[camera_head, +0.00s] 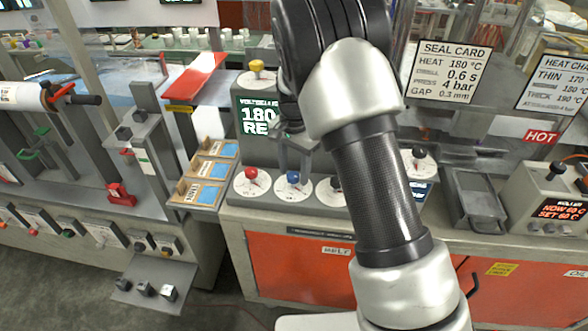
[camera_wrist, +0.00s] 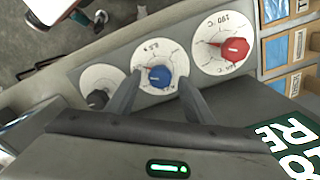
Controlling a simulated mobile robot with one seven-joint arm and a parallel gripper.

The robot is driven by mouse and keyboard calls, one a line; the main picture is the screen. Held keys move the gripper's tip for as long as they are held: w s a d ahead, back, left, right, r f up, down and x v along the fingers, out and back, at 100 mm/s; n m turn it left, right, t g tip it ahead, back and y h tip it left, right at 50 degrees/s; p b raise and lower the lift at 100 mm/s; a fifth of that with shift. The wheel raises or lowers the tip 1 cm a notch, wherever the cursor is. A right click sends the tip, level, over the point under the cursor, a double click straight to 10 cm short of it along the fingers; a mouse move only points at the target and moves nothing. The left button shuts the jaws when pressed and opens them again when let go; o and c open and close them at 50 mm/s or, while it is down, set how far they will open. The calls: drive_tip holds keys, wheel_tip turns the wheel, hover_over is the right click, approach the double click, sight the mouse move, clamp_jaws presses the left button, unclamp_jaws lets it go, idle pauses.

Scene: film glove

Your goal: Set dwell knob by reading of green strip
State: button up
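The dwell knob appears to be the blue knob (camera_head: 293,178) on a white dial, between a red knob (camera_head: 251,173) and a black knob (camera_head: 335,186) on the grey machine front. In the wrist view the blue knob (camera_wrist: 159,77) has a small red mark toward its left; its dial print reads roughly 0.5 s. My gripper (camera_head: 296,148) is over the blue knob. In the wrist view my gripper (camera_wrist: 160,82) is open, its fingers on either side of that knob; contact cannot be told. I cannot pick out a green strip for certain.
A seal card (camera_head: 450,70) reads heat 180 °C, dwell 0.6 s, press 4 bar, gap 0.3 mm. A wooden rack (camera_head: 193,183) with blue pieces stands left. A HOT sign (camera_head: 541,137) and a heater box (camera_head: 548,205) are right.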

sight(294, 174)
wheel_tip(294, 174, up, 17)
drive_tip(key=shift+r+p, duration=0.2)
drive_tip(key=shift+p, duration=0.1)
idle(0.3)
drive_tip(key=shift+r, duration=0.1)
drive_tip(key=s+d+r+n+t+p, duration=0.1)
drive_tip(key=s+d+r+n+t, duration=0.1)
drive_tip(key=s+d+r, duration=0.5)
drive_tip(key=s+d+r+n+t+p, duration=0.1)
drive_tip(key=s+d+r+n, duration=0.1)
drive_tip(key=s, duration=0.8)
drive_tip(key=s+d+r+n+t+p, duration=0.1)
drive_tip(key=s+n, duration=0.3)
drive_tip(key=s, duration=0.7)
drive_tip(key=shift+s+d+r+t, duration=0.2)
drive_tip(key=shift+d+r+t, duration=0.35)
drive_tip(key=shift+t, duration=0.25)
